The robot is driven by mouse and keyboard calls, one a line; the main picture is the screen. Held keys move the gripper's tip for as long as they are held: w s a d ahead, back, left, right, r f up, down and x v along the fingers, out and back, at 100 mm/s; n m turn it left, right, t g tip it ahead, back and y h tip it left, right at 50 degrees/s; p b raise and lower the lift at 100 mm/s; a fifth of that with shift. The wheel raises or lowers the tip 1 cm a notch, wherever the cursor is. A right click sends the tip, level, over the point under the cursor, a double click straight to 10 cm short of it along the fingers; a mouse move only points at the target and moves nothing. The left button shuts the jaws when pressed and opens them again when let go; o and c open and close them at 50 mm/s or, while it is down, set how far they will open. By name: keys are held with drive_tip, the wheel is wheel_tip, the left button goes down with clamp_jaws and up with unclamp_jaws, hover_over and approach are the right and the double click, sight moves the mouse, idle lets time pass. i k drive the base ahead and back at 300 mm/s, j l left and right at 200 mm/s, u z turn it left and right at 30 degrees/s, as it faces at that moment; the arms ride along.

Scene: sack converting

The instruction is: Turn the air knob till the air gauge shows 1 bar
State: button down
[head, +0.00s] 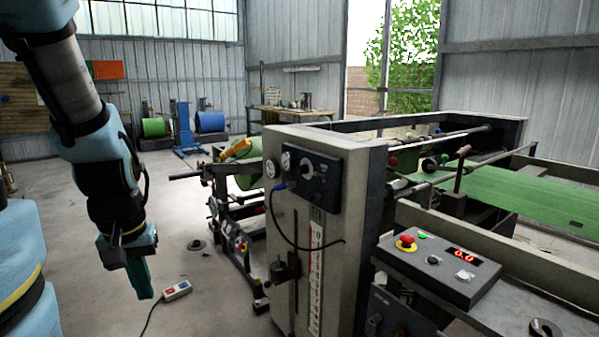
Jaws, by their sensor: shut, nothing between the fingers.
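A dark control box (309,180) is on the front of the grey machine column, and a round knob (306,172) with a pale dial sits on it. Two small round white-faced gauges are at its left, one on the column (270,168) and one at the box edge (286,161). Their needles are too small to read, and I cannot tell which is the air gauge. My gripper (143,292) hangs at the left, pointing down, well apart from the knob. Its green fingers are shut and empty.
A black cable (272,222) loops from the box down the column. A scale (316,270) runs down the column. A console (440,265) with a red button and a lit display stands at right. A pendant (177,290) lies on the floor; open floor lies left.

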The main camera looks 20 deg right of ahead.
sight(304, 168)
drive_tip(key=i+l, duration=0.45)
drive_tip(key=i+l+u, duration=0.15)
drive_tip(key=u, duration=1.4)
